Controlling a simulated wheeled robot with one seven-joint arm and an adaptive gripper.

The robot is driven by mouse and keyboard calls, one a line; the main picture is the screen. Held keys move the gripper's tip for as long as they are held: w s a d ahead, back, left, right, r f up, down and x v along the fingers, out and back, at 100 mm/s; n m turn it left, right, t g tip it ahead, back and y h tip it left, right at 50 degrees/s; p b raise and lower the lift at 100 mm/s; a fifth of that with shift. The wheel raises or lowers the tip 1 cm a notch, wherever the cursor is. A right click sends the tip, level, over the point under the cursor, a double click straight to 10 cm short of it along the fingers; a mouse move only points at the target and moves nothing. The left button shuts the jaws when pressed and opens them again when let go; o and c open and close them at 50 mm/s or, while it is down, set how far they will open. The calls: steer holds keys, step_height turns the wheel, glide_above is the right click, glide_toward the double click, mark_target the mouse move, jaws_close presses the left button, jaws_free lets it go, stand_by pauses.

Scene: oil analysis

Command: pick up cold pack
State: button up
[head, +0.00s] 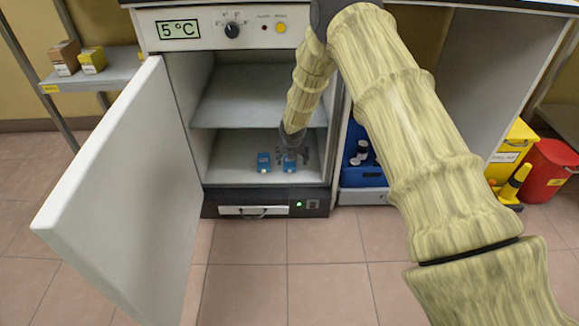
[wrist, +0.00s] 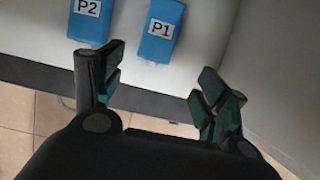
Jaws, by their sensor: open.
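Two blue cold packs lie on the floor of the open fridge. In the wrist view one is labelled P1 (wrist: 162,42) and the other, to its left, P2 (wrist: 91,28). In the head view they are the right pack (head: 290,167) and the left pack (head: 263,165). My gripper (wrist: 159,77) is open and empty. Its fingers point towards the packs, with P1 ahead between them and P2 beyond the left finger. In the head view my gripper (head: 292,150) is just above the right pack and partly hides it. I cannot tell if the fingers touch anything.
The fridge door (head: 130,190) stands wide open at left. A fridge shelf (head: 250,105) is above the packs, and the right inner wall is close to my arm. A blue bin (head: 363,180) with bottles stands right of the fridge. The tiled floor in front is clear.

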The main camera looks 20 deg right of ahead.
mark_target(290, 167)
steer(key=shift+b+x, duration=0.5)
steer(key=shift+x, duration=0.65)
steer(key=f+b, duration=0.2)
steer(key=f, duration=0.1)
steer(key=w+f+b, duration=0.1)
steer(key=shift+a+f+b, duration=0.2)
steer(key=shift+a+b, duration=0.05)
steer(key=shift+b, duration=0.05)
steer(key=shift+w+f, duration=0.2)
steer(key=shift+f, duration=0.1)
steer(key=shift+r, duration=0.1)
steer(key=c, duration=1.2)
